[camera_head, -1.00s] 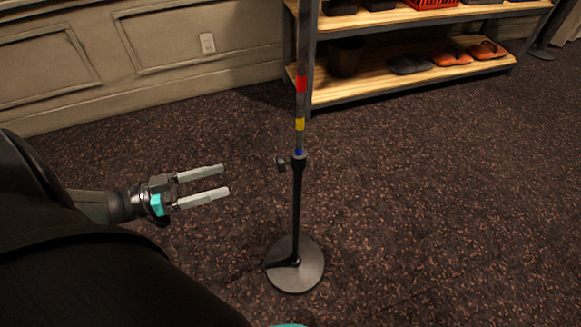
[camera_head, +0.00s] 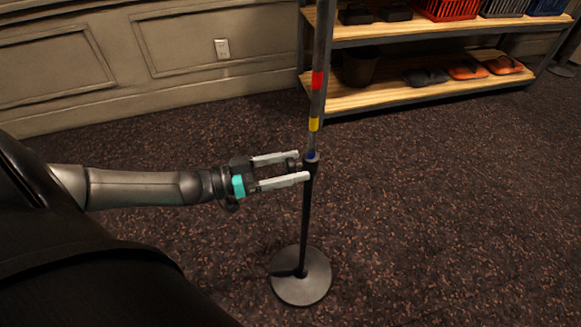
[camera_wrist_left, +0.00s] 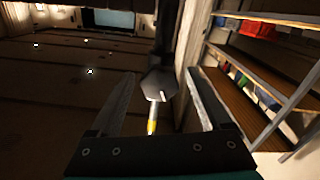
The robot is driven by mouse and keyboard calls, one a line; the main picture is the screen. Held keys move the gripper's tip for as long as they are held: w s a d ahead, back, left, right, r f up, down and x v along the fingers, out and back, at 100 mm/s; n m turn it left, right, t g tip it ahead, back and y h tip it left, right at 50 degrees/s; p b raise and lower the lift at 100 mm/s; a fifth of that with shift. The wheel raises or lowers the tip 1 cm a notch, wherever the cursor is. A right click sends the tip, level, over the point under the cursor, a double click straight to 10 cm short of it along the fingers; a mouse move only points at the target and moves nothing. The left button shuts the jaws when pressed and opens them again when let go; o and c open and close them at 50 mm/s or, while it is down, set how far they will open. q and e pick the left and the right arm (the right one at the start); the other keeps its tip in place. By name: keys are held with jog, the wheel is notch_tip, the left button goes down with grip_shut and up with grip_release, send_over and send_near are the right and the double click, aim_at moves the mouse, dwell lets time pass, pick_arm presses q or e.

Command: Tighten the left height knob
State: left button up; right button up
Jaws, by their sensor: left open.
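A microphone-type stand rises from a round grey base (camera_head: 301,276) on the carpet. My right gripper is not in view.
A wooden shelf unit (camera_head: 400,92) with shoes, a dark bin (camera_head: 358,68) and baskets (camera_head: 445,9) stands behind the stand. A panelled wall (camera_head: 190,75) with an outlet is at the back left. The carpet to the right is clear.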

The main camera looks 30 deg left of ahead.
pick_arm(q)
grip_shut()
dwell(0.8)
